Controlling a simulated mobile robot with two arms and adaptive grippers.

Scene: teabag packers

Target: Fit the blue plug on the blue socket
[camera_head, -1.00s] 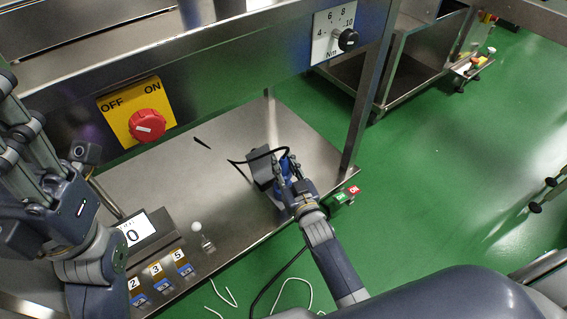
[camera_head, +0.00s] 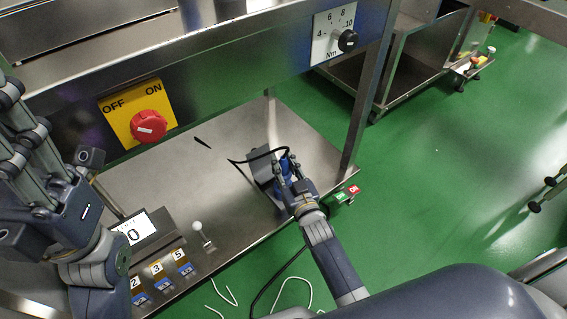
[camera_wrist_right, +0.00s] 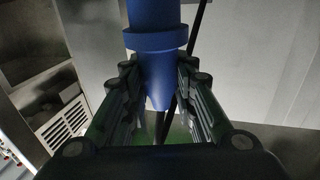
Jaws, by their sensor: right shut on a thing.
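My right gripper (camera_head: 284,172) is over the steel shelf near its right end. It is shut on the blue plug (camera_wrist_right: 156,40), which stands between the two fingers in the right wrist view, its narrow end between them. A bit of blue (camera_head: 281,188) shows beside the fingers in the head view. A dark grey box (camera_head: 263,165) stands just left of the fingers. I cannot make out the blue socket apart from the plug, nor whether they touch. My left gripper (camera_head: 30,125) is at the left edge, with its opening unclear.
A black cable (camera_head: 245,161) arcs by the right gripper. The steel shelf (camera_head: 185,180) is mostly bare. A red OFF/ON knob (camera_head: 149,126) and a torque dial (camera_head: 347,40) are on the beam above.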

